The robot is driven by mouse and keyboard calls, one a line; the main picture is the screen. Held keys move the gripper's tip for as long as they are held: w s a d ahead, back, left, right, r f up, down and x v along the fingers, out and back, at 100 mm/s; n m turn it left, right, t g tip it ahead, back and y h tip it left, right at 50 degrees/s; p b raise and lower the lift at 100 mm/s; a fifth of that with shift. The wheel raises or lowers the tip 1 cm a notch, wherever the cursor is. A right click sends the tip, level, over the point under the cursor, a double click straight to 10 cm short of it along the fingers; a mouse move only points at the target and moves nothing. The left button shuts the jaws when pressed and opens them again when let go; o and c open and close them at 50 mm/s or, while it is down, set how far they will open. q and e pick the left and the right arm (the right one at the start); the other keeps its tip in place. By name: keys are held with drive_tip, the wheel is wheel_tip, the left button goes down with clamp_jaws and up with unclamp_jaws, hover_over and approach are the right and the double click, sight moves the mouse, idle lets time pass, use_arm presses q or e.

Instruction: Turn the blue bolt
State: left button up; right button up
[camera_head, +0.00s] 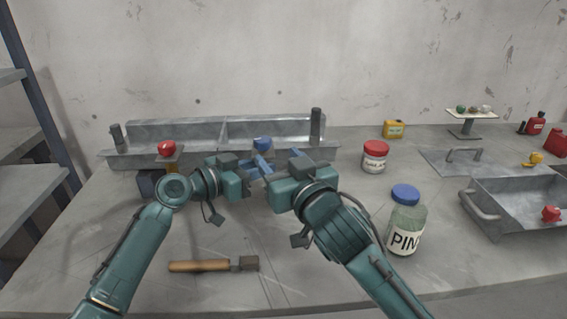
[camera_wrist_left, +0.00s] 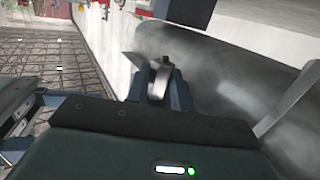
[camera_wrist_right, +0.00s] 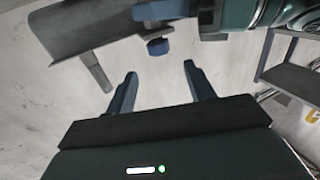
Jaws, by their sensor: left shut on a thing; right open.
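The blue bolt (camera_head: 262,144) sits at the front of the grey metal trough (camera_head: 205,137), right of its middle. In the right wrist view the blue bolt (camera_wrist_right: 157,46) lies beyond the fingertips, apart from them. My right gripper (camera_wrist_right: 160,75) is open, with nothing between its fingers. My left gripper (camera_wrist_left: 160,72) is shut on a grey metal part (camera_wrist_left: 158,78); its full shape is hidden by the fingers. In the head view both grippers are close together just in front of the blue bolt, and their fingers overlap. A red bolt (camera_head: 167,148) is at the trough's left.
A jar with a blue lid (camera_head: 405,220) stands right of my right arm.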

drive_tip(key=shift+s+d, duration=0.2)
drive_tip(key=shift+s, duration=0.3)
drive_tip(key=n+g+y, duration=0.5)
drive_tip(key=n+y, duration=0.1)
drive_tip(key=y, duration=0.2)
approach(269, 145)
drive_tip(key=x, duration=1.1)
drive_tip(key=shift+w+a, duration=0.25)
drive_tip(key=shift+w, duration=0.05)
